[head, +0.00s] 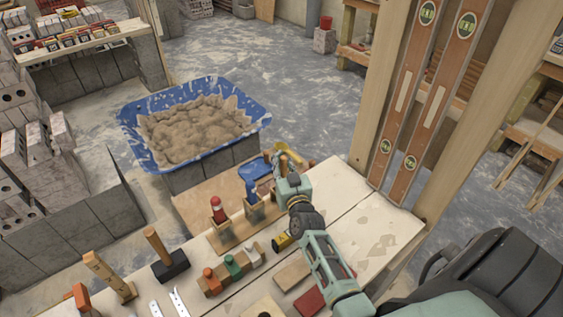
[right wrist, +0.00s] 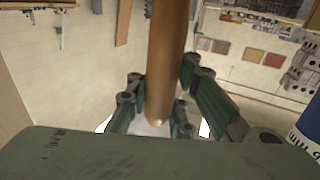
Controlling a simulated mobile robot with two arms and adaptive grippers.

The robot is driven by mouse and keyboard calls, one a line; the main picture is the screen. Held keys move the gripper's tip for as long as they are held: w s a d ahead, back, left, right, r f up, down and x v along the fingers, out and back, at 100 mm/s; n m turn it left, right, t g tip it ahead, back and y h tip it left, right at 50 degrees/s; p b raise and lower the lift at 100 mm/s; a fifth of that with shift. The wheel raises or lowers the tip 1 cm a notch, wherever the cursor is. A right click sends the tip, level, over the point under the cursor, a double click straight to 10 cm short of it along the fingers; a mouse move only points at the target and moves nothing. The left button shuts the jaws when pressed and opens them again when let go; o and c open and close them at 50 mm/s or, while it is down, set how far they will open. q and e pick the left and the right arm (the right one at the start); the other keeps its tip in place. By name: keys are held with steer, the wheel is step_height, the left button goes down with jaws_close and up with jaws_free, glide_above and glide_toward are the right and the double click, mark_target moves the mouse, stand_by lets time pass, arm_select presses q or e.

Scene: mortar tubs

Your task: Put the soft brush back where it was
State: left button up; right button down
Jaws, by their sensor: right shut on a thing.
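My right gripper (head: 281,172) is over the back edge of the workbench, beside a wooden stand (head: 232,236). It is shut on a brown round handle (right wrist: 168,65), which I take to be the soft brush; the handle runs between the green fingers in the right wrist view. A whitish patch shows below the handle's end; I cannot tell whether it is bristles. In the head view the held thing is mostly hidden by the gripper. The stand carries a red-topped tool (head: 218,208) and grey holders. My left gripper is not in view.
A blue tub (head: 140,150) of mortar stands behind the bench. Long levels (head: 428,105) lean at right. The bench's right part is fairly clear.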

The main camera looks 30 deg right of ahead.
steer(key=shift+f+b, duration=0.3)
steer(key=shift+f, duration=0.1)
stand_by(0.3)
steer(key=c, duration=1.5)
jaws_free()
steer(key=shift+s, duration=0.1)
steer(key=v, duration=1.1)
steer(key=shift+s+a, duration=0.15)
steer(key=shift+s, duration=0.2)
